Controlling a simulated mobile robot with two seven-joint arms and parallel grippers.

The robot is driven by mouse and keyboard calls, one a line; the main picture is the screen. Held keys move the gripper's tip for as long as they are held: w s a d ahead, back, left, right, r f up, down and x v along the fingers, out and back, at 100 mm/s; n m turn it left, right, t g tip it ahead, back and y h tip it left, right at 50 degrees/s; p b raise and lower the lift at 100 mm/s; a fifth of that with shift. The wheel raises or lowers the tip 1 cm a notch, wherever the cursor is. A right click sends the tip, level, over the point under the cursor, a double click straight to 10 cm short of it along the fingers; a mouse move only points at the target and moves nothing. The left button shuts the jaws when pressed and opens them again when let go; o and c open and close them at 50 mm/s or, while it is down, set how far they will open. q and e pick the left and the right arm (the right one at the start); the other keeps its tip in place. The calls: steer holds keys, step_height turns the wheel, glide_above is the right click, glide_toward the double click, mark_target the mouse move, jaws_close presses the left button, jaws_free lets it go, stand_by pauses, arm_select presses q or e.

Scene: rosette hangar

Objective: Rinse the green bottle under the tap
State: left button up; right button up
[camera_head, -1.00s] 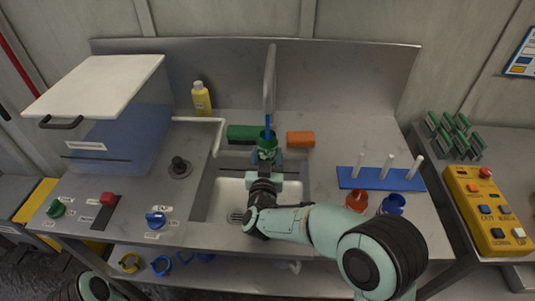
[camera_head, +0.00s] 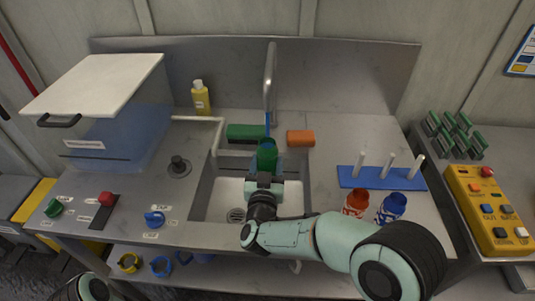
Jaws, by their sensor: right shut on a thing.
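The green bottle (camera_head: 267,159) is over the sink (camera_head: 228,190), below the tap (camera_head: 270,75). A thin blue stream of water (camera_head: 267,123) comes down from the tap to the bottle's far end. My right gripper (camera_head: 265,181) is shut on the bottle from the near side. The gripper hides part of the bottle, and I see no opening on it. My left gripper is out of view; only a piece of my left arm shows at the bottom left.
A green block (camera_head: 246,132) and an orange block (camera_head: 300,138) lie behind the sink. A blue tap knob (camera_head: 154,219) is at the front left.

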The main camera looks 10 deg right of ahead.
mark_target(268, 170)
steer(key=shift+b+v, duration=0.35)
steer(key=shift+v, duration=2.35)
steer(key=shift+d+r, duration=0.15)
